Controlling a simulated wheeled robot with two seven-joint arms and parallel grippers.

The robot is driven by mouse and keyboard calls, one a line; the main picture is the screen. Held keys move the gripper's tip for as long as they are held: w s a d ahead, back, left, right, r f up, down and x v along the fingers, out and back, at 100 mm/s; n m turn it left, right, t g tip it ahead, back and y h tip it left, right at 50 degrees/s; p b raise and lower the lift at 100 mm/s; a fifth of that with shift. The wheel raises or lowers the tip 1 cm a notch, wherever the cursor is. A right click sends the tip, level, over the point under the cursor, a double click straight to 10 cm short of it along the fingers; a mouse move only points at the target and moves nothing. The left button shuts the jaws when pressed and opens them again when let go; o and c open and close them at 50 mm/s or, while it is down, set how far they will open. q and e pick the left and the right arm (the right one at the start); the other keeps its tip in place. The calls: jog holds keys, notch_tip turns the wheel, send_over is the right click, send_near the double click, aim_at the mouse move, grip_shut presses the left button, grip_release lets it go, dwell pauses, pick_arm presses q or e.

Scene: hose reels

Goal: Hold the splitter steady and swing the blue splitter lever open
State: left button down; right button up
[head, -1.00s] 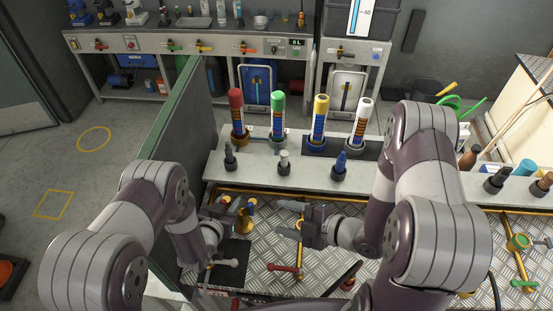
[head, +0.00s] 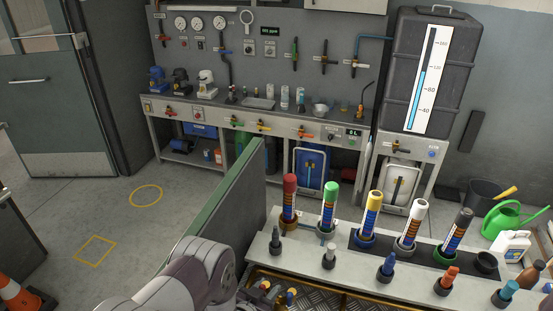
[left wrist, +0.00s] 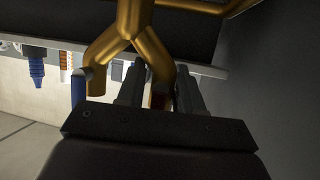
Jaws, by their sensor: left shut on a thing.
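The brass Y-shaped splitter (left wrist: 135,25) shows from below in the left wrist view. My left gripper (left wrist: 160,82) is shut on its right branch, one finger on each side. A blue lever (left wrist: 78,92) hangs beside the end of the left branch, outside my fingers. In the head view only a small part of the splitter (head: 265,287) shows at the bottom edge, past my left arm, with a bit of blue (head: 291,297) beside it. The lever's exact angle is hard to tell. My right gripper is out of both current views.
A grey ledge (head: 330,283) with several coloured marker-like tubes stands right of the splitter. A green-edged partition (head: 228,205) stands close by on the left. A workbench (head: 270,120) and a dark tank (head: 405,60) are at the back. The floor at left is open.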

pick_arm(q)
jog(key=c, duration=0.9)
grip_release()
jog(key=shift+s+a+f, duration=0.1)
jog(key=shift+s+f, duration=0.05)
jog(key=shift+f, duration=0.15)
jog(key=shift+o, duration=1.2)
jog(key=shift+w, duration=0.25)
jog(key=shift+r, duration=0.1)
